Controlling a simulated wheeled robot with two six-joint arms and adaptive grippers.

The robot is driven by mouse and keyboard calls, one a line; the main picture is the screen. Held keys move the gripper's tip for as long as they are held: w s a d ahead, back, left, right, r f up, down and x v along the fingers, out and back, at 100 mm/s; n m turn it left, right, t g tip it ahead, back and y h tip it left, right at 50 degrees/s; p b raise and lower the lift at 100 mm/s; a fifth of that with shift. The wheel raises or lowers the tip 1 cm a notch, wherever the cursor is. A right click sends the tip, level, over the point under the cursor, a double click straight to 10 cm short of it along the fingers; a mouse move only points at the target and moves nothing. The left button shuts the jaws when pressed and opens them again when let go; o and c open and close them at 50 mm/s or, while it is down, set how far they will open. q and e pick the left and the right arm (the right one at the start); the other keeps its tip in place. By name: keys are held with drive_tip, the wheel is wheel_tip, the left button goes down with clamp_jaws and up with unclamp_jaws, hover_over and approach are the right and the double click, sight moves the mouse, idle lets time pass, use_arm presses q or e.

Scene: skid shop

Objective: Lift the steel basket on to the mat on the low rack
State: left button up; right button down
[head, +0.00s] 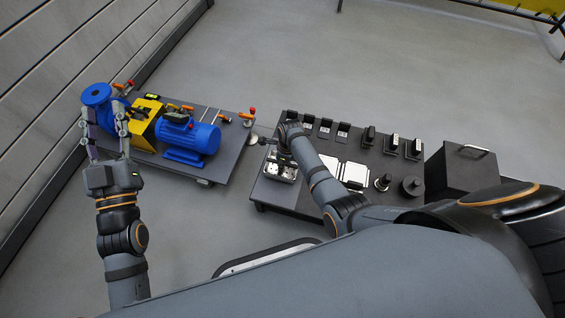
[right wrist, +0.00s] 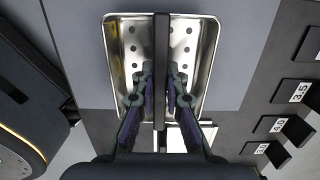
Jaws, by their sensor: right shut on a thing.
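The steel basket (head: 281,172) is a shiny shallow tray with a perforated floor, at the left end of the low rack (head: 271,194) in the head view. In the right wrist view the basket (right wrist: 118,50) has a dark bar handle (right wrist: 161,45) across its middle. My right gripper (right wrist: 160,97) is shut on this handle, one finger on each side. A flat grey-blue patch (right wrist: 233,65), which looks like the mat, shows below and around the basket. I cannot tell whether the basket touches it. My left gripper (head: 105,124) is open and empty, near the blue pump's flange.
A cart with a blue motor (head: 189,137) and yellow guard (head: 146,122) stands at left. The low rack carries several black labelled blocks (head: 325,126) along its back, white pieces (head: 355,173), and dark round parts (head: 411,186). A dark box (head: 462,170) is at right. The floor behind is clear.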

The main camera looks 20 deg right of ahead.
drive_tip(key=shift+f, duration=0.4)
idle(0.3)
drive_tip(key=c, duration=0.8)
unclamp_jaws()
